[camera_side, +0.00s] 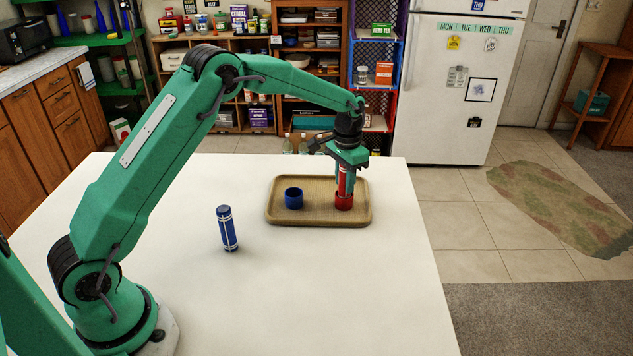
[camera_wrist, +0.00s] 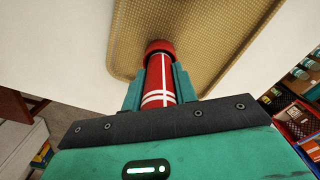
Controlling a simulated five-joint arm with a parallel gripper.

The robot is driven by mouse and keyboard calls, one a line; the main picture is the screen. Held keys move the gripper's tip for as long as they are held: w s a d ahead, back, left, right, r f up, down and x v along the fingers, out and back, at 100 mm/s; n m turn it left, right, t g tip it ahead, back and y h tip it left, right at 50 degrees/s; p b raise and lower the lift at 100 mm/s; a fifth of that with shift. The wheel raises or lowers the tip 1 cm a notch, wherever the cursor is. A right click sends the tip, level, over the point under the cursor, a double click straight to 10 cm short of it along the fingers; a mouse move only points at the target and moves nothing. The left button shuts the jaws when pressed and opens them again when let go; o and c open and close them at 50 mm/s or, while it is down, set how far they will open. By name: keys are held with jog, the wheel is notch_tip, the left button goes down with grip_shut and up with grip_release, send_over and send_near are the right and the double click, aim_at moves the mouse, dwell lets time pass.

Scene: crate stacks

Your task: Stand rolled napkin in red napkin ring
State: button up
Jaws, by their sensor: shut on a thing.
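A red rolled napkin with white bands stands upright between my gripper's fingers in the side view (camera_side: 343,181). It also shows in the wrist view (camera_wrist: 158,80). My gripper (camera_side: 345,178) is shut on it from above. The red napkin ring (camera_side: 344,202) is on the tan tray (camera_side: 320,219), right side. The napkin's lower end is in the ring or directly over it; the ring's far rim shows around it in the wrist view (camera_wrist: 160,46). Where the napkin's bottom end lies is hidden.
A blue napkin ring (camera_side: 293,199) sits on the tray's left side. A blue rolled napkin (camera_side: 227,228) with white bands stands upright on the white table (camera_side: 330,300), left of the tray. The table's front and right areas are clear.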

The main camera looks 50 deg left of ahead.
jog(key=shift+f, duration=0.6)
dwell(0.7)
jog(key=o, duration=1)
jog(key=shift+o, duration=0.2)
jog(key=shift+r, duration=0.2)
jog(key=shift+r, duration=4.35)
